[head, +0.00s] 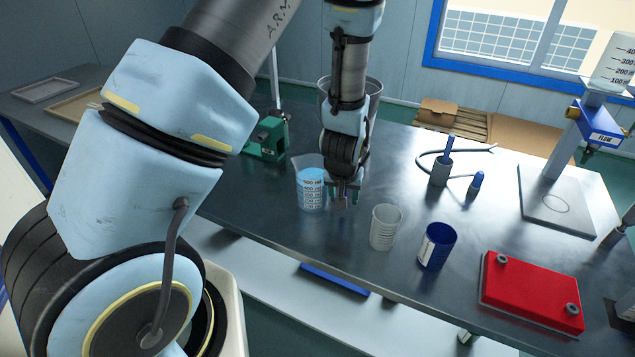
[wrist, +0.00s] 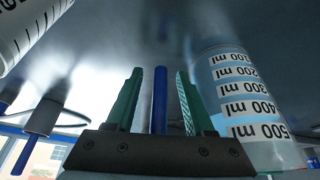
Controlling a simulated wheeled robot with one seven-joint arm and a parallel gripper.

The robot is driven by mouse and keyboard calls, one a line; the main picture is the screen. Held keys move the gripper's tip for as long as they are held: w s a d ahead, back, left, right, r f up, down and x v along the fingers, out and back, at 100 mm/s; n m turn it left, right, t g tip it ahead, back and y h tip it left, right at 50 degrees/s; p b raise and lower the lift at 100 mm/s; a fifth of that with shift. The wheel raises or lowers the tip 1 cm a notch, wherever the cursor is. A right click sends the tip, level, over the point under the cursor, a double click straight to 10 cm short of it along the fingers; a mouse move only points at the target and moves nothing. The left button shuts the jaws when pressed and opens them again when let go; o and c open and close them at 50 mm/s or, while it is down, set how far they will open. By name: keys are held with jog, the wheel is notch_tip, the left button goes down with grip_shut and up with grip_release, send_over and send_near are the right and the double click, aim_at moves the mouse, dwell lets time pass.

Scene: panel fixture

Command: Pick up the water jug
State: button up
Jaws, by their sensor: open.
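The water jug (head: 311,190) is a clear graduated beaker with blue water in it, upright on the dark table. It also shows large on the right of the wrist view (wrist: 240,95), with its ml labels. My gripper (head: 341,203) points down just right of the jug in the head view. In the wrist view my gripper (wrist: 158,80) has its two green fingers apart, and the jug is outside them, to their right. A blue bar shows between the fingers; I cannot tell whether it is behind them. No jug wall is between the fingers.
A clear empty beaker (head: 385,227) and a blue cup (head: 437,246) stand right of my gripper. A green device (head: 267,139) is behind the jug. A grey holder (head: 440,172), a red box (head: 531,290) and a flow stand (head: 556,203) are farther right.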

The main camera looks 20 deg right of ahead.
jog(key=shift+w+d+f, duration=0.1)
jog(key=shift+f, duration=0.2)
grip_shut()
dwell(1.3)
